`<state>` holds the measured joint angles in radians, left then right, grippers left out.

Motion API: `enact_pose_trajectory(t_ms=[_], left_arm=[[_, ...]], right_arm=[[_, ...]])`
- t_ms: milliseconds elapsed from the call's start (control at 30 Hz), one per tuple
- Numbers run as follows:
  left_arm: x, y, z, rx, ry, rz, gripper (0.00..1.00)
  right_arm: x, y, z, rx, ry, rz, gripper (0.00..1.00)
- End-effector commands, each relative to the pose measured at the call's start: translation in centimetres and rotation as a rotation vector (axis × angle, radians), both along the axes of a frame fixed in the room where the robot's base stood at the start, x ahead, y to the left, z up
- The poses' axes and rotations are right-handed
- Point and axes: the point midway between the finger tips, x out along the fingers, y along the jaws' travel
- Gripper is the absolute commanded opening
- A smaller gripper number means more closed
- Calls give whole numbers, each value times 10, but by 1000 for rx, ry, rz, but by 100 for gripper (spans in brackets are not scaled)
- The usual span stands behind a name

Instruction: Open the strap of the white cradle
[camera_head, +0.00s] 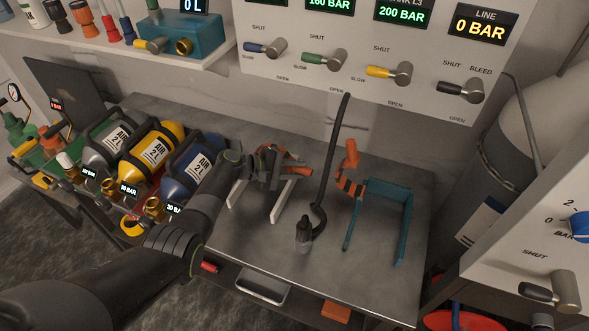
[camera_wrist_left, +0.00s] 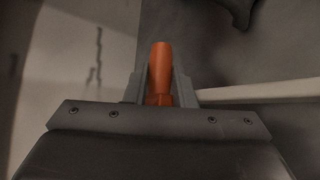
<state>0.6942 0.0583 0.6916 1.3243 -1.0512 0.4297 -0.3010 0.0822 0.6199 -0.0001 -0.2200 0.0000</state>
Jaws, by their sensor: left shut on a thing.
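The white cradle (camera_head: 283,201) stands on the grey metal bench, left of its middle, with its two pale arms pointing to the front. Its orange strap (camera_head: 296,166) shows in part behind my left gripper (camera_head: 268,162), which hides the rest of the cradle's back. In the left wrist view an orange strap handle (camera_wrist_left: 160,75) stands between the two fingers of the left gripper (camera_wrist_left: 161,92), which is shut on it. One pale cradle arm (camera_wrist_left: 260,92) runs off to the right there. My right gripper is not in view.
A teal cradle (camera_head: 388,190) with an orange strap (camera_head: 349,178) stands to the right. A black hose (camera_head: 327,165) with a dark fitting (camera_head: 303,235) hangs between the cradles. Silver, yellow (camera_head: 153,150) and blue cylinders lie at left. The bench front (camera_head: 330,275) is clear.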

Motion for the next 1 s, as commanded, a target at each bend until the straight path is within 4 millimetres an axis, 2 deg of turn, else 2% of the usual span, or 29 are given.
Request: enact_pose_trajectory(t_ms=[367,1000], left_arm=[[1,5,12,-108,35,0,0],[10,34,63,-515,167,0,0]], right_arm=[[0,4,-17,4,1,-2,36],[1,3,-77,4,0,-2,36]])
